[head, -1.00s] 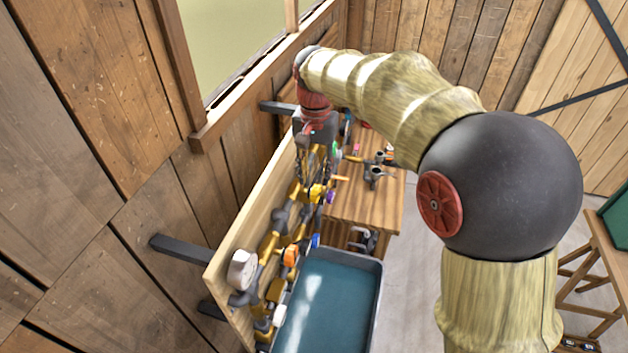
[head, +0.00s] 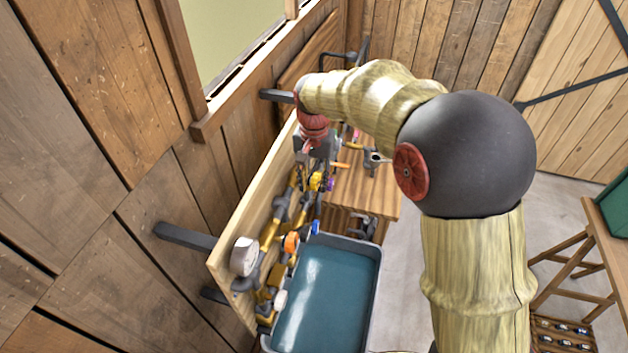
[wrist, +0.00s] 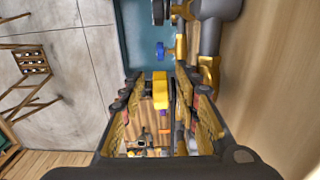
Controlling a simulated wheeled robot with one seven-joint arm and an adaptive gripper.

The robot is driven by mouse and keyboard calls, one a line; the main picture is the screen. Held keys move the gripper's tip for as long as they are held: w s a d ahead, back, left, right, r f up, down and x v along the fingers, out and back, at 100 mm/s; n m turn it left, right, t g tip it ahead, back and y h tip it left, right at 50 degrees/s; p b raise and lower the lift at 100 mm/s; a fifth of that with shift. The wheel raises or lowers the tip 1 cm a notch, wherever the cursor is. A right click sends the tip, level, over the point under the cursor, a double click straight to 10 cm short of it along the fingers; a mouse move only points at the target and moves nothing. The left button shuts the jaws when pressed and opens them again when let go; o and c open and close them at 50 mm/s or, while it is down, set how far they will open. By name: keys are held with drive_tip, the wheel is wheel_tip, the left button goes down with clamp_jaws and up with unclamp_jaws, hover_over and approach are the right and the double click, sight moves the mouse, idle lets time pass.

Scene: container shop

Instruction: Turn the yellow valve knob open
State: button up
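The yellow valve knob (head: 316,181) is on the pipework of an upright wooden board (head: 233,225) in the head view. My gripper (head: 311,170) is close above it there, its fingers partly hidden by the pipework. In the wrist view the yellow knob (wrist: 160,90) shows in the gap between the two spread fingers of my gripper (wrist: 161,78). The fingers look open, with space on both sides of the knob. Whether either finger touches it I cannot tell.
An orange knob (head: 291,242), a blue knob (head: 315,227), a purple knob (head: 329,185) and a round white gauge (head: 244,256) are also on the board. A teal-bottomed tray (head: 325,300) lies below. A wooden bench (head: 375,195) stands behind.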

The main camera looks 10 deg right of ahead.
drive_tip(key=shift+c, duration=1.2)
clamp_jaws()
drive_tip(key=shift+f+t+b, duration=0.15)
drive_tip(key=shift+t+b, duration=0.15)
drive_tip(key=shift+b, duration=0.6)
drive_tip(key=b, duration=0.1)
drive_tip(key=t+b, duration=0.1)
drive_tip(key=b, duration=0.1)
drive_tip(key=shift+s+a+f+h, duration=0.15)
drive_tip(key=shift+f+h, duration=0.1)
drive_tip(key=shift+h, duration=0.15)
drive_tip(key=t+b, duration=0.1)
drive_tip(key=b, duration=0.3)
drive_tip(key=t+h+b, duration=0.1)
drive_tip(key=t+b, duration=0.1)
drive_tip(key=b, duration=0.2)
drive_tip(key=shift+s+f, duration=0.15)
drive_tip(key=shift+f, duration=0.15)
drive_tip(key=t+b, duration=0.1)
drive_tip(key=b, duration=0.3)
drive_tip(key=shift+f+h, duration=0.1)
drive_tip(key=shift+h, duration=0.2)
drive_tip(key=shift+s+t+b, duration=0.1)
drive_tip(key=shift+t+b, duration=0.2)
drive_tip(key=shift+b, duration=0.45)
drive_tip(key=b, duration=0.3)
drive_tip(key=shift+t, duration=0.4)
